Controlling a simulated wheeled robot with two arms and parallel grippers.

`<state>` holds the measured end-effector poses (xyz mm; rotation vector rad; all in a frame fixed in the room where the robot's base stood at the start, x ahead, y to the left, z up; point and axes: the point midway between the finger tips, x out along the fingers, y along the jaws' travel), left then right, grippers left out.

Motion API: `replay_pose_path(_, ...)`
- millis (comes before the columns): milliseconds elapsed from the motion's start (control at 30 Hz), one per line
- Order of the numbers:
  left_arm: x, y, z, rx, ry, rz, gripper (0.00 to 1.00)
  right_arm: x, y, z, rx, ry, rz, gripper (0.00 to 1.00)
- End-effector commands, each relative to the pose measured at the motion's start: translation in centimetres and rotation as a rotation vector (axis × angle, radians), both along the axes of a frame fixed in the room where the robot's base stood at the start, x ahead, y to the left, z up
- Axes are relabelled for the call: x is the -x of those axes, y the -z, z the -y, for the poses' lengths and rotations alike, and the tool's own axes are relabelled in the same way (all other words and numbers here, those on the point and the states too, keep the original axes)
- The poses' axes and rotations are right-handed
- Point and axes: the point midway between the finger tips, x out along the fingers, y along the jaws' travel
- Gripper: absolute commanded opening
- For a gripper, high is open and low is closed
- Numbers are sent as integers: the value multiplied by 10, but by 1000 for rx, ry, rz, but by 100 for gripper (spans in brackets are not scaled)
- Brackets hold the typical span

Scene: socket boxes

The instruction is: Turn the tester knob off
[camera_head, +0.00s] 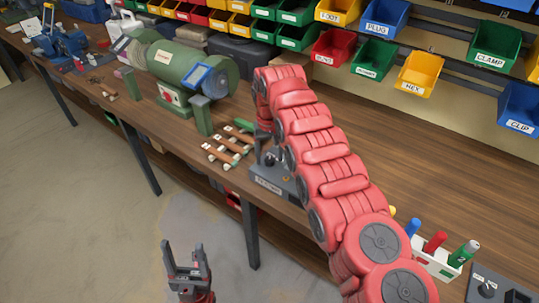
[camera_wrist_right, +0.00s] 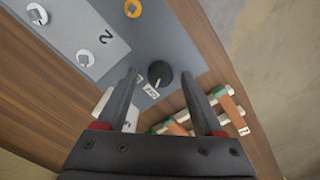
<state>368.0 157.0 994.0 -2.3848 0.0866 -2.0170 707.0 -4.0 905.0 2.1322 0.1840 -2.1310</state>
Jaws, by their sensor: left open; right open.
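The tester is a grey box (camera_head: 272,181) on the bench in the head view, partly hidden by my red right arm. In the right wrist view its grey panel (camera_wrist_right: 148,40) carries a round black knob (camera_wrist_right: 160,74) with a small white label beside it. My right gripper (camera_wrist_right: 160,80) is open over the panel, with one finger on each side of the knob. Whether the fingers touch the knob cannot be told. My left gripper (camera_head: 187,258) is open and empty, low in front of the bench, away from the tester.
A wooden rack with green-ended rods (camera_head: 229,147) lies just left of the tester, close to my right finger in the wrist view. A green bench grinder (camera_head: 182,70) stands further left. A white holder with coloured handles (camera_head: 437,262) is at right. Labelled bins line the back.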

Motion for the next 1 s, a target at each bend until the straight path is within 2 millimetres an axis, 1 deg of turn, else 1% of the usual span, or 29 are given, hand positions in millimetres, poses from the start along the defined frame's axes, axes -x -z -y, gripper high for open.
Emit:
replay_pose_path(167,0,-5,0,0,0,0,64,0,-14,-1,0,-1,1,69)
replay_pose_path(267,0,-11,0,0,0,0,64,0,-29,-1,0,0,2,69)
replay_pose_path(300,0,-18,0,0,0,0,64,0,-39,0,1,1,1,69)
replay_pose_path(467,0,-53,0,0,0,0,64,1,-72,0,1,0,-3,69)
replay_pose_path(600,0,-83,0,0,0,0,64,1,-103,0,0,0,-1,69)
replay_pose_path(733,0,-110,0,0,0,0,64,0,-129,0,0,0,0,69)
replay_pose_path(800,0,-124,0,0,0,0,64,0,-145,0,0,0,-1,69)
replay_pose_path(900,0,-141,0,0,0,0,64,0,-163,0,0,0,0,69)
replay_pose_path(1000,0,-151,0,0,0,0,64,0,-172,0,0,0,2,69)
